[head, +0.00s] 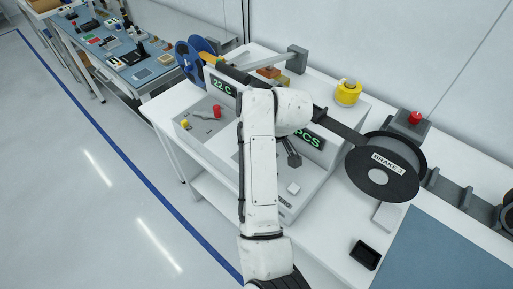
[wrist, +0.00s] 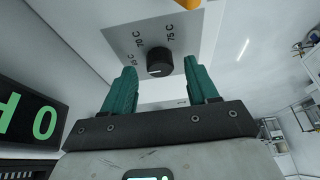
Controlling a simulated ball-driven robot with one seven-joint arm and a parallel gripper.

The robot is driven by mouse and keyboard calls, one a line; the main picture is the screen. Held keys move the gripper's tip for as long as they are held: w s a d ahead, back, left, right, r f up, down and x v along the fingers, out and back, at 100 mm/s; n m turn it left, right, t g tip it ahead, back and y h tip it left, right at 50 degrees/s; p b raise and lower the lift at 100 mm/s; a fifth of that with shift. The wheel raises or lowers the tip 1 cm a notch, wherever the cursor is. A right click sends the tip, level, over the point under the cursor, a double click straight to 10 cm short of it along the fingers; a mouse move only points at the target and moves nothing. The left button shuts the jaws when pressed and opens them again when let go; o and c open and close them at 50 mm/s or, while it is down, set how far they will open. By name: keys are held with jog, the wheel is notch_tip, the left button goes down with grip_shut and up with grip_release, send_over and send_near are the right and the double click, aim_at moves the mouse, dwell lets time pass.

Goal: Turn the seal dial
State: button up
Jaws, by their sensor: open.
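A round black dial (wrist: 159,60) sits on a light grey plate (wrist: 196,40) in the wrist view. The plate carries the marks 70 C and 75 C, with a partly hidden one at the left. A short pale line shows near the dial's lower edge. My gripper (wrist: 159,68) is open, with its two teal fingers apart on either side of the dial in the picture. I cannot tell whether they touch it. In the head view my white arm reaches over the grey machine (head: 223,143), and I cannot make out the dial there.
A display reading 22 C (head: 223,86) and another ending in PCS (head: 308,137) are on the machine. A black reel (head: 410,158) marked BRAKE-3 stands at the right. A yellow object (head: 348,93) and a red button (head: 414,118) are behind. Open floor lies left.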

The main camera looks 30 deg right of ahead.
jog(key=shift+w+a+f, duration=0.1)
jog(key=shift+w+f, duration=0.05)
jog(key=shift+f, duration=0.45)
jog(key=c, duration=1)
jog(key=shift+c, duration=0.2)
